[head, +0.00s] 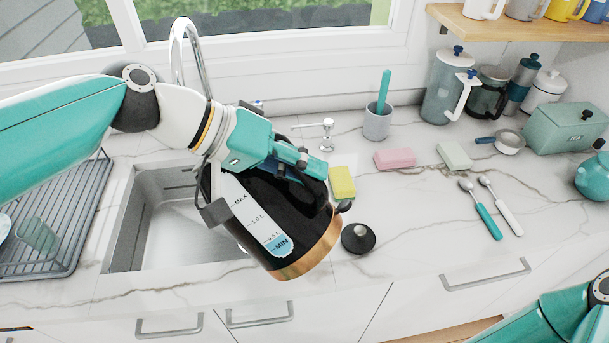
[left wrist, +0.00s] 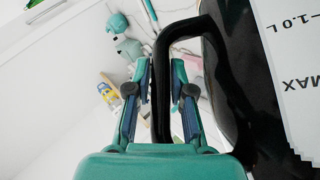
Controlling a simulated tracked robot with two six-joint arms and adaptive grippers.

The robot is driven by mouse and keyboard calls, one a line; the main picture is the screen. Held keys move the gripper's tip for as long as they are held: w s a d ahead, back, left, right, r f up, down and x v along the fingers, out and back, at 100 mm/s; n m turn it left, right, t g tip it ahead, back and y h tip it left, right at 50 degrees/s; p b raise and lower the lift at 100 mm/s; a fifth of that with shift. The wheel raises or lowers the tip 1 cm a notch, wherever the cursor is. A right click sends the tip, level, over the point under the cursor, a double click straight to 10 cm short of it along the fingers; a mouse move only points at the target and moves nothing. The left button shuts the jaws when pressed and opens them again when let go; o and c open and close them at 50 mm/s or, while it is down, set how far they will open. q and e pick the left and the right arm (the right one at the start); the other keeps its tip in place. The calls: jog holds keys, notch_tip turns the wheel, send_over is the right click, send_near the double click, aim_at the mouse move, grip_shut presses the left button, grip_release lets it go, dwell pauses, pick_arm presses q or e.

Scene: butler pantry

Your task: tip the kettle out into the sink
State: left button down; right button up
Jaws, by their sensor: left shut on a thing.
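The black kettle (head: 305,218) with a copper base band hangs tilted over the right part of the sink and its front edge. Its base points down to the right and its top up to the left. Its pale gauge strip shows a little blue near the MIN mark. My left gripper (head: 300,160) is shut on the kettle's handle; in the left wrist view the black handle (left wrist: 164,85) runs between its fingers. The steel sink (head: 150,225) is partly hidden behind the kettle. I see no stream of water. My right gripper is out of view; only my right arm shows, lower right.
A chrome tap (head: 186,40) rises behind the sink, partly hidden by my left arm. A drying rack (head: 60,245) stands left. A black lid (head: 358,238), yellow sponge (head: 342,182) and cup with a brush (head: 377,124) are right.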

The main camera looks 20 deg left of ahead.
aim_at(276, 131)
pick_arm(q)
jog(key=shift+w+a+r+h, duration=0.1)
jog(key=shift+a+r+h, duration=0.1)
jog(key=shift+r, duration=0.25)
jog(key=shift+a+r+h, duration=0.1)
jog(key=shift+a+r, duration=0.05)
jog(key=shift+r, duration=0.3)
jog(key=shift+w+a+r+n+h+p, duration=0.1)
jog(key=shift+a+r+n+h+p, duration=0.1)
jog(key=shift+a+r+h, duration=0.45)
jog(key=shift+w+a+r+n+h+p, duration=0.15)
jog(key=shift+a+r, duration=0.3)
jog(key=shift+r, duration=0.5)
jog(key=shift+a+r+n+h+p, duration=0.1)
jog(key=shift+a+r+n+h, duration=0.15)
jog(key=shift+a+r+h, duration=0.45)
jog(key=shift+w+a+r+h, duration=0.1)
jog(key=shift+a+r+h, duration=0.3)
jog(key=shift+a+r, duration=0.4)
jog(key=shift+n, duration=0.3)
dwell(1.4)
jog(key=shift+w+a+r+t+h, duration=0.15)
jog(key=shift+a+r+t+h, duration=0.2)
jog(key=shift+a+r, duration=0.45)
dwell(1.5)
